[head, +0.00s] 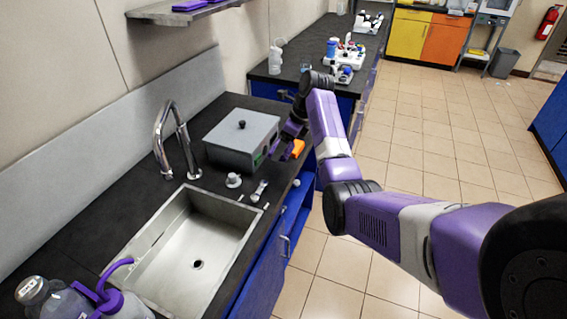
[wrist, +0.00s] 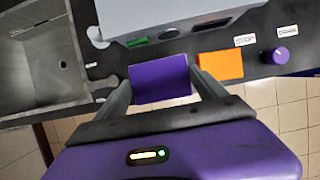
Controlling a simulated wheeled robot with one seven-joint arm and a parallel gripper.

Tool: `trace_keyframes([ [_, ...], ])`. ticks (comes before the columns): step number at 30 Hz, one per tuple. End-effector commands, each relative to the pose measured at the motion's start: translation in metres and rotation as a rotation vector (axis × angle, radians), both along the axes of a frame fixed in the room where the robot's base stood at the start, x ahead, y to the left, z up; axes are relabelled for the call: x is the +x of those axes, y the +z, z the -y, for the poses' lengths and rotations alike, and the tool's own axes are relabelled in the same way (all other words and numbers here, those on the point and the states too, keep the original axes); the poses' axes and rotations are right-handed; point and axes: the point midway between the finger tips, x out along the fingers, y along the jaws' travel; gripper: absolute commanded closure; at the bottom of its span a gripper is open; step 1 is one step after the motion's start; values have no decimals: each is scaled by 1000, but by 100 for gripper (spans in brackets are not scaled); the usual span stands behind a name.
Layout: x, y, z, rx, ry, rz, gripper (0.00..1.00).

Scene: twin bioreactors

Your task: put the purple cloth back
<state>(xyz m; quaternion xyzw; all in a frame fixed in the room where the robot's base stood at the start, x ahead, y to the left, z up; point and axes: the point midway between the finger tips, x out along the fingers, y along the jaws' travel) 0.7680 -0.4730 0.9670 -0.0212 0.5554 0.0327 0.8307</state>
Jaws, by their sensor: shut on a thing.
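The purple cloth (wrist: 160,79) is a small folded block between the two fingers of my gripper (wrist: 163,88) in the wrist view. My gripper is shut on it. The cloth is over or at the dark counter's front edge, just in front of the grey lidded box (wrist: 170,14); I cannot tell whether it touches the counter. An orange cloth (wrist: 220,65) lies right beside it. In the head view my gripper (head: 278,150) is at the front right corner of the grey box (head: 241,138), and the orange cloth (head: 297,148) shows next to it. My arm hides most of the purple cloth there.
A steel sink (head: 190,248) and tap (head: 170,135) are left of the box. Small white fittings (head: 234,180) lie between. A wall shelf (head: 185,12) holds purple items. Bottles (head: 85,300) stand at the near left. A purple knob (wrist: 281,56) is right of the orange cloth.

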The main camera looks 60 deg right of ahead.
Motion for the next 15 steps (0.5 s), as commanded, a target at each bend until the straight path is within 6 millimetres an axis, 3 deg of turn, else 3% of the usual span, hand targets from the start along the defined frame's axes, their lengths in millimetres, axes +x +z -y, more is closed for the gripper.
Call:
trace_keyframes([
  [3, -1, -22, 0, 2, 0, -3, 57],
  [11, 0, -45, 0, 1, -1, -1, 57],
  [15, 0, -66, 0, 2, 1, -2, 57],
])
